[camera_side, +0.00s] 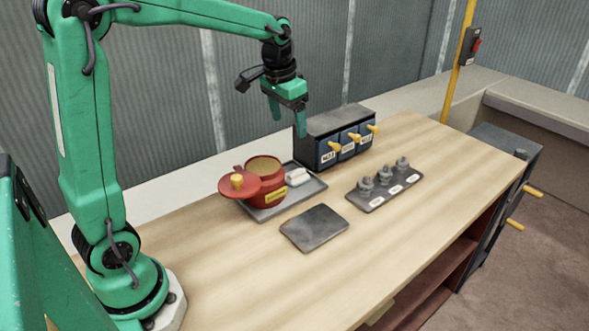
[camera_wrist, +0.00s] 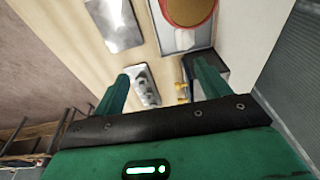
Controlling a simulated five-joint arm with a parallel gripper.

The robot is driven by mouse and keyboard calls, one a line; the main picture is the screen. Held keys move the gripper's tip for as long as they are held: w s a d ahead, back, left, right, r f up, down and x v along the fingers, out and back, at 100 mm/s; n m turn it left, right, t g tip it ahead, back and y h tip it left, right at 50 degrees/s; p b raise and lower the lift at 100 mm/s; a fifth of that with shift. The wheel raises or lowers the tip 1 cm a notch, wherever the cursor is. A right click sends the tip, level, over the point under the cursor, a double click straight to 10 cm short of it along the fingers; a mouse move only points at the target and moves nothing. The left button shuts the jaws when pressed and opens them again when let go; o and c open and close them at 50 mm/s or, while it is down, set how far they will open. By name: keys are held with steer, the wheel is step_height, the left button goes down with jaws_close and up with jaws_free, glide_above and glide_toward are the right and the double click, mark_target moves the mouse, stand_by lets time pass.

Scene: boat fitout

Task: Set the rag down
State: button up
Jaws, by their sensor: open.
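The rag (camera_side: 298,176) appears to be the small white folded bundle lying on the grey tray (camera_side: 270,211), just right of the red pot (camera_side: 270,188). In the wrist view a white patch, likely the rag (camera_wrist: 185,40), shows on the tray below the red pot's rim. My gripper (camera_side: 288,127) is open and empty, with its fingers pointing down. It hangs in the air above and behind the tray, apart from the rag. In the wrist view both green fingers of my gripper (camera_wrist: 163,72) are spread with nothing between them.
The pot's red lid (camera_side: 238,184) sits tilted at its left side. A drawer box (camera_side: 335,140) with yellow handles stands close to my gripper. A grey plate (camera_side: 314,228) and a rack of grey fittings (camera_side: 384,187) lie on the wooden bench (camera_side: 430,175). The front left bench is clear.

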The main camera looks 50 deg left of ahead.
steer(key=s+d+t, duration=0.1)
steer(key=s+d, duration=0.3)
steer(key=s, duration=0.6)
steer(key=s+d+t, duration=0.2)
steer(key=s+d, duration=0.1)
steer(key=s, duration=0.7)
steer(key=shift+d+r, duration=0.35)
steer(key=shift+d, duration=0.05)
steer(key=shift+s, duration=0.1)
